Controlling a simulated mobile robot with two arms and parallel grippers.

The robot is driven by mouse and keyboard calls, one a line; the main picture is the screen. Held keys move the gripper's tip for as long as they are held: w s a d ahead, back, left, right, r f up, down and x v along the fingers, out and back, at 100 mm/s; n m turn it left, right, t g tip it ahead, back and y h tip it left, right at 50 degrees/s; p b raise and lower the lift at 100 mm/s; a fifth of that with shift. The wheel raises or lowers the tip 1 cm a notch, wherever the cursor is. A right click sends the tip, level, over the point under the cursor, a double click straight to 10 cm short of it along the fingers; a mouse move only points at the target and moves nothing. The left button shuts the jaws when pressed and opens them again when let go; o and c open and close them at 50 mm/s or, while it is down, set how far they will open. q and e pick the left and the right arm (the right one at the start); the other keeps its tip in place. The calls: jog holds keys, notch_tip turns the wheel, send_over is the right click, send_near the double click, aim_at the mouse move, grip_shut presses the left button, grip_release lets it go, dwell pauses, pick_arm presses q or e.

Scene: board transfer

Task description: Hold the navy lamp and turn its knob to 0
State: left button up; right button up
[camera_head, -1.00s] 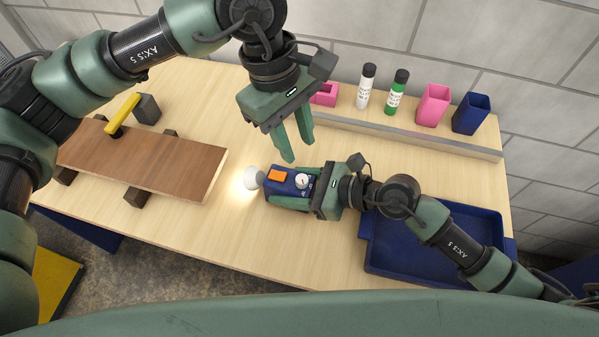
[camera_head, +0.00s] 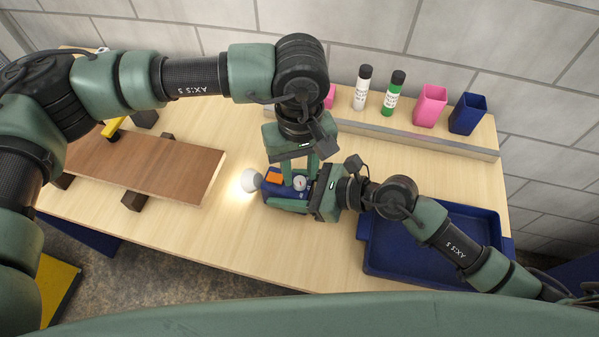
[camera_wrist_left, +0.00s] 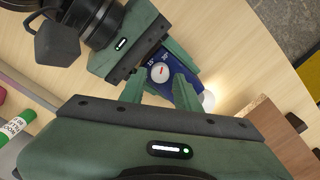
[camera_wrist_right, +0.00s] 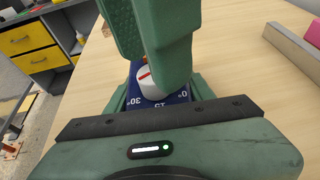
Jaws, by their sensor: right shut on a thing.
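The navy lamp (camera_head: 270,187) lies on the table, with an orange patch (camera_head: 274,178) on top and a white bulb (camera_head: 250,180) at its left end, glowing warmly. My right gripper (camera_head: 285,190) is shut on the lamp's body from the right. The white knob (camera_head: 299,183) has a red mark and also shows in the left wrist view (camera_wrist_left: 159,72). In the right wrist view the dial labels 30, 15 and 0 surround the knob (camera_wrist_right: 152,84), partly hidden by a left finger. My left gripper (camera_wrist_left: 160,92) is open above the lamp, its fingers apart near the knob.
A brown board (camera_head: 150,165) rests on dark blocks at the left. A blue tray (camera_head: 375,255) sits at the right. Two bottles, a pink cup (camera_head: 430,106) and a navy cup (camera_head: 467,114) stand behind a grey rail (camera_head: 420,139). The front middle of the table is clear.

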pick_arm(q)
jog(key=shift+f, duration=0.85)
grip_shut()
